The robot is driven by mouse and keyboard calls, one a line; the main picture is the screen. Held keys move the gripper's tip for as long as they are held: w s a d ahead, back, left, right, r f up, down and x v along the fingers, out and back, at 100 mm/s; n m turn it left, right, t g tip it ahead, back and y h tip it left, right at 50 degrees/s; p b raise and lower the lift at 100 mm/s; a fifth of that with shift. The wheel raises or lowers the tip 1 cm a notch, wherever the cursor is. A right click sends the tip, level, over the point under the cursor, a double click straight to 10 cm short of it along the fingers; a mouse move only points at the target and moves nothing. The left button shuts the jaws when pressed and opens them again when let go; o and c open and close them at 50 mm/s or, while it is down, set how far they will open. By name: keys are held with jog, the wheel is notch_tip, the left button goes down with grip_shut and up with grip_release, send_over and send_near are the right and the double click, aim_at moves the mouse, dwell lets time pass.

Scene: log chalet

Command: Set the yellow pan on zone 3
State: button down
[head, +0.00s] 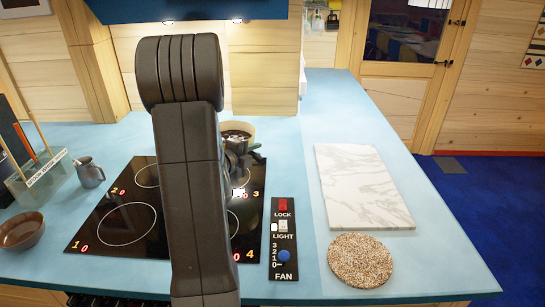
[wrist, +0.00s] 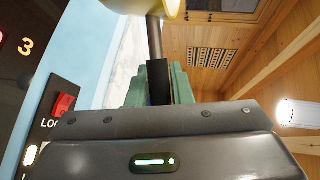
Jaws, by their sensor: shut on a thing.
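The yellow pan (head: 249,125) shows in the head view at the rear right of the black hob (head: 107,205), partly hidden behind my arm. Its inside looks dark. In the wrist view the pan's yellow underside (wrist: 172,8) is at the top edge, with its dark handle (wrist: 155,40) running down between my green fingers. My gripper (wrist: 157,88) is shut on that handle; in the head view my gripper (head: 240,155) is just in front of the pan. Zone 3's label (head: 256,194) is nearer than the pan; my arm and gripper hide most of its ring. The pan's height above the hob is unclear.
A control panel (head: 283,240) is right of the hob. Farther right are a marble board (head: 360,187) and a round speckled mat (head: 360,260). A metal jug (head: 90,172), a brown bowl (head: 22,231) and a glass holder (head: 38,180) stand left.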

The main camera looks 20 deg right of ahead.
jog(key=shift+w+a+n+t+y, duration=0.5)
jog(key=shift+w+a+n+t, duration=0.15)
jog(key=shift+a, duration=0.6)
jog(key=b, duration=0.9)
send_over(249, 193)
notch_tip(249, 193, down, 7)
jog(key=shift+s+f, duration=0.1)
jog(key=shift+f+b, duration=3.2)
jog(key=shift+f, duration=0.8)
jog(key=shift+f+b, duration=0.3)
jog(key=shift+f, duration=0.15)
jog(key=c, duration=1.2)
grip_release()
jog(key=shift+r, duration=0.1)
